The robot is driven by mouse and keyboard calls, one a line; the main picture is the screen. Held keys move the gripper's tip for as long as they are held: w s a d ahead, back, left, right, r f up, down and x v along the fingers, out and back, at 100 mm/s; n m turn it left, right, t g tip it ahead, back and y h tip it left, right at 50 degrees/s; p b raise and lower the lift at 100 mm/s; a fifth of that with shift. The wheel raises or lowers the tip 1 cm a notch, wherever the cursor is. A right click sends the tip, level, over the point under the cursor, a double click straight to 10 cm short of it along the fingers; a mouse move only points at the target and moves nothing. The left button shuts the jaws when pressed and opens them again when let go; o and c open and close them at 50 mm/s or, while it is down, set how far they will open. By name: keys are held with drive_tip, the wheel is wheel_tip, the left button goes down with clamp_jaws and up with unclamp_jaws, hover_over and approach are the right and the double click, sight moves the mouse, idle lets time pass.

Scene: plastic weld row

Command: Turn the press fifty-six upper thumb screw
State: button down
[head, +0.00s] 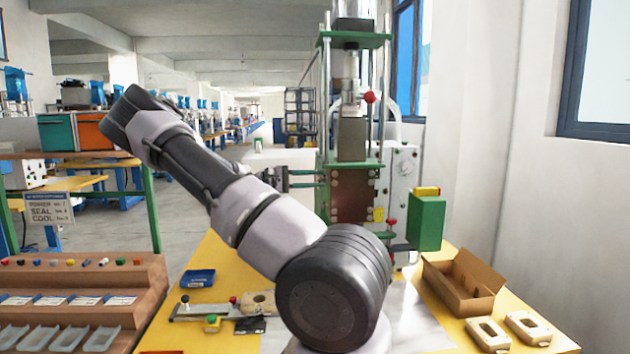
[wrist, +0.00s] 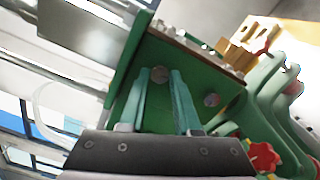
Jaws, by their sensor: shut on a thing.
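The press (head: 354,125) with green plates and metal columns stands beyond my arm in the head view. In the wrist view, its green plate (wrist: 205,78) carries two round grey screw heads. My gripper (wrist: 160,78) has its teal fingers on either side of one grey thumb screw (wrist: 160,74), shut on it at the fingertips. The second grey screw (wrist: 211,100) is to the right, apart from the fingers. I cannot read a label showing which is upper.
A red star knob (wrist: 264,157) is right of my gripper in the wrist view. In the head view, a green box (head: 427,222) is beside the press. A cardboard box (head: 461,292) and a blue tray (head: 198,278) rest on the yellow table (head: 212,250).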

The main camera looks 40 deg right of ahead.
drive_tip(key=shift+f+m, duration=0.1)
drive_tip(key=shift+m, duration=8.8)
drive_tip(key=c, duration=0.6)
unclamp_jaws()
drive_tip(key=v, duration=1.1)
